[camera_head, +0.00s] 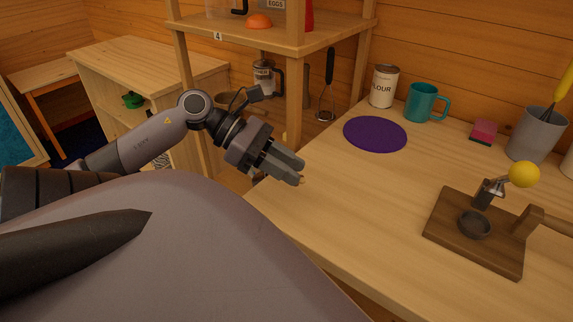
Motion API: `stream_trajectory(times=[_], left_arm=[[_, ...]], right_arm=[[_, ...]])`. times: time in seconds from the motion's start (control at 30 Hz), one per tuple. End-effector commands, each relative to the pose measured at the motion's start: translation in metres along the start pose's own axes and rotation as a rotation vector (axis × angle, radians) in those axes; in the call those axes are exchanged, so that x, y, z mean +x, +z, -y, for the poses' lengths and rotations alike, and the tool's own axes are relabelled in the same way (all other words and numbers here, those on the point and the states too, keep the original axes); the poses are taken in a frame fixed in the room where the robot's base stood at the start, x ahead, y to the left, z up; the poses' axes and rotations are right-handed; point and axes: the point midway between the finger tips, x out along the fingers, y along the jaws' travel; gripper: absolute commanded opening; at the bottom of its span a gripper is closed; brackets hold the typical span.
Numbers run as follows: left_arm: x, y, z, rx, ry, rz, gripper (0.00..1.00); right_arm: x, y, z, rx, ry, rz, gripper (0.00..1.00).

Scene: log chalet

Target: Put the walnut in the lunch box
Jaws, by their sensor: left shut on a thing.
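My left gripper (298,171) reaches in from the left and hangs over the near left edge of the wooden counter. Its fingers are shut on a small tan thing, the walnut (302,181), of which only a tiny bit shows at the fingertips. The fingers hide the rest of it. I see no lunch box in this view. My right gripper is not in view.
On the counter (340,215) are a purple disc (375,134), flour tin (384,87), teal mug (426,102), sponge (484,131), grey pot (536,134) and a wooden press (439,227) with a yellow knob. A shelf post (293,100) stands behind my gripper. The counter's middle is clear.

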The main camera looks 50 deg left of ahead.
Motion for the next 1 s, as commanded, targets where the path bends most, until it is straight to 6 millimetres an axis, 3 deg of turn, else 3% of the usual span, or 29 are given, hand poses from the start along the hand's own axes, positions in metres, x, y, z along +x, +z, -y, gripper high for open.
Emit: stream_trajectory(times=[0.5, 1.0], left_arm=[[0.089, 0.035, 0.022, -0.097, 0.191, -0.001, 0.0], [0.162, 0.062, 0.04, -0.198, 0.351, 0.011, 0.0]], right_arm=[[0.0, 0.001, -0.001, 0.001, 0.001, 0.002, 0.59], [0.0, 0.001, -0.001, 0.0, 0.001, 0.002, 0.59]])
